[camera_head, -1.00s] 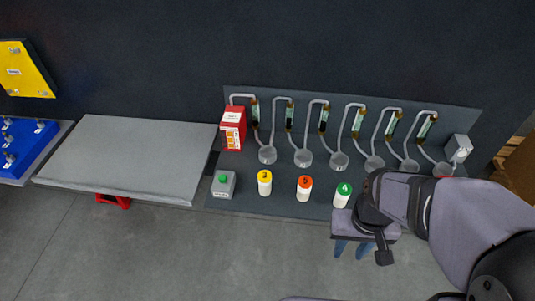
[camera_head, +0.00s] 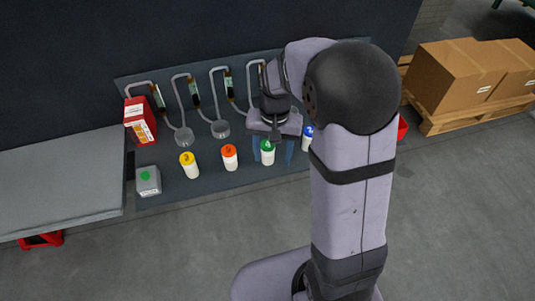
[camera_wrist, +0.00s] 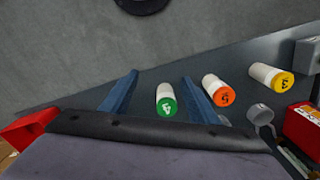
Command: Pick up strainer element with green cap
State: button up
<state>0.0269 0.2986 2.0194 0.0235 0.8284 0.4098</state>
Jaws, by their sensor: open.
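The strainer element with the green cap (camera_head: 267,153), a white cylinder, stands upright on the dark panel in the head view. In the wrist view the green-capped element (camera_wrist: 167,102) shows between my two blue fingers, its cap marked 4. My gripper (camera_head: 273,150) is open and empty; it also shows in the wrist view (camera_wrist: 159,79). Its fingers point down around or above the element. I cannot tell how far they are from it, and no contact shows.
An orange-capped element (camera_head: 230,158) and a yellow-capped one (camera_head: 189,165) stand to the left. A blue-capped one (camera_head: 307,140) is close on the right, partly behind my arm. Behind are grey cups (camera_head: 220,128) with tubes and a red box (camera_head: 140,121).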

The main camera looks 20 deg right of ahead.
aim_at(270, 146)
jog(key=w, duration=0.2)
jog(key=w+f+m, duration=0.2)
jog(key=w, duration=0.1)
jog(key=shift+w+d+f, duration=0.15)
jog(key=shift+w+d, duration=0.15)
jog(key=shift+w, duration=0.05)
jog(key=shift+w+d+f+m, duration=0.2)
jog(key=shift+w+d+m, duration=0.15)
jog(key=shift+w, duration=0.2)
jog(key=shift+w+a+f+p, duration=0.2)
jog(key=shift+f+p, duration=0.5)
jog(key=shift+f, duration=1.15)
jog(key=shift+w+a+f+p, duration=0.15)
jog(key=shift+f+p, duration=0.55)
jog(key=shift+f, duration=1.1)
jog(key=shift+d, duration=0.1)
jog(key=c, duration=1.2)
